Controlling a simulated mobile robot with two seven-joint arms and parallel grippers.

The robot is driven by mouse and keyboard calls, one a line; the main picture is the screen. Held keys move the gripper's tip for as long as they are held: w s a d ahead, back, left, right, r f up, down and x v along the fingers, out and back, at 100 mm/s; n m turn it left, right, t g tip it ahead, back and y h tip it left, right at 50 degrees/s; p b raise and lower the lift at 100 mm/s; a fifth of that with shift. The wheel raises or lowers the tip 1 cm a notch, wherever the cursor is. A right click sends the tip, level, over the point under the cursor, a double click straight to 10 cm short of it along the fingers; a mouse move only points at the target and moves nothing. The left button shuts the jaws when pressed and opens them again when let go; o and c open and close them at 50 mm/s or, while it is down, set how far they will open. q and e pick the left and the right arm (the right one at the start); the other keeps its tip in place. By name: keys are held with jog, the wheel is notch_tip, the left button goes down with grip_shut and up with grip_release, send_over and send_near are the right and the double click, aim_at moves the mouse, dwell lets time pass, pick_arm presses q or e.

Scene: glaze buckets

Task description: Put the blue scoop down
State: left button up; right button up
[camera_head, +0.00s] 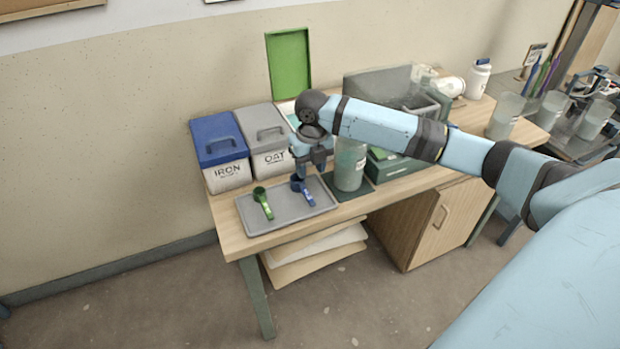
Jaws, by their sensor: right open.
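The blue scoop (306,194) lies on the grey tray (286,222), near its right end. My right gripper (311,172) points down just above the scoop, with its jaws open. I cannot tell whether a fingertip touches the scoop. A green scoop (262,203) lies on the same tray to the left, apart from the blue one. My left gripper is not in this view.
A blue-lidded IRON bucket (222,154) and a grey-lidded bucket (266,140) stand behind the tray. An open green-lidded box (289,62) is behind them. A clear jar (349,166) stands on a dark mat close right of my gripper. The table's front edge is near the tray.

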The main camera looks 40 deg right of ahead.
jog(key=s+a+f+m, duration=0.1)
jog(key=a+f, duration=0.1)
jog(key=a, duration=0.1)
jog(key=a+f+m+t+y, duration=0.1)
jog(key=a+f+m, duration=0.1)
jog(key=a+f, duration=0.1)
jog(key=s+a+f+m+y, duration=0.1)
jog(key=a+f, duration=0.1)
jog(key=f, duration=0.1)
jog(key=shift+s+a+t, duration=0.3)
jog(key=shift+a+t, duration=0.1)
jog(key=s+a+f+m+t+y, duration=0.2)
jog(key=s+a+f+m, duration=0.3)
jog(key=a+f+m, duration=0.3)
jog(key=s+a+f+m+t, duration=0.1)
jog(key=s+m+t, duration=0.1)
jog(key=s+m, duration=0.3)
jog(key=s+a+f+m+t, duration=0.1)
jog(key=s+m+t, duration=0.1)
jog(key=s+m, duration=0.4)
jog(key=s+a+m+t+h, duration=0.1)
jog(key=s+m+t, duration=0.1)
jog(key=s+m, duration=0.3)
jog(key=m, duration=0.2)
jog(key=shift+s+a+f+m+t, duration=0.2)
jog(key=shift+a+f+m+t, duration=0.05)
jog(key=shift+f+m+t, duration=0.15)
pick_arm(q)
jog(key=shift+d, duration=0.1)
